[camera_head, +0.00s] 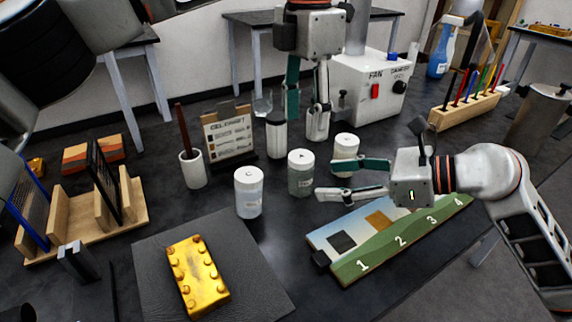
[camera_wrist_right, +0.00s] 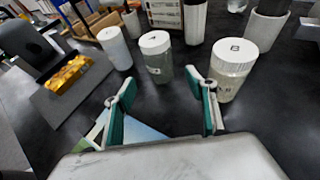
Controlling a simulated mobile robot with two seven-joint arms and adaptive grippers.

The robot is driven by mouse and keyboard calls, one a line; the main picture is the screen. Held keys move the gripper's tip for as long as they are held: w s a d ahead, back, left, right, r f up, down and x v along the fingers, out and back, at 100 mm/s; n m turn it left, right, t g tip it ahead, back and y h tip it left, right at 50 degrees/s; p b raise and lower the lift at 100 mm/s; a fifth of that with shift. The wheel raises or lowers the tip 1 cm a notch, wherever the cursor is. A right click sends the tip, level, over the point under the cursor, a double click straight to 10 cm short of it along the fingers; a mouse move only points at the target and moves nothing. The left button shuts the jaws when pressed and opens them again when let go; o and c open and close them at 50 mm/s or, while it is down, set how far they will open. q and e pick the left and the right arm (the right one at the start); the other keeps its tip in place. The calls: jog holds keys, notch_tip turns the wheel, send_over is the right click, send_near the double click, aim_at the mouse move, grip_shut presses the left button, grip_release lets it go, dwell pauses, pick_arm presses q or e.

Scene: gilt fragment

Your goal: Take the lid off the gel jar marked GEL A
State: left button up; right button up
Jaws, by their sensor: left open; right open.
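The GEL A jar (camera_head: 301,178) is a grey-green jar with a white lid (camera_head: 301,158) on it, marked A. It stands upright on the dark table between two similar jars. In the right wrist view the jar (camera_wrist_right: 159,66) is straight ahead, beyond the gap between my fingers. My right gripper (camera_head: 328,178) is open and empty, just right of the jar and apart from it; its teal-padded fingers also show in the right wrist view (camera_wrist_right: 162,92). My left gripper (camera_head: 306,108) is open, pointing down behind the jars, over two white cylinders.
Jar C (camera_head: 249,196) stands left of jar A. Jar B (camera_head: 346,147) stands to its right, partly hidden by my right finger. A numbered board (camera_head: 400,243) lies below my right gripper. A gold brick (camera_head: 198,277) lies on a dark mat (camera_head: 151,262) at front left.

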aim_at(301, 179)
jog(key=shift+w+a, duration=0.25)
jog(key=shift+a, duration=0.15)
jog(key=shift+x, duration=3.65)
grip_shut()
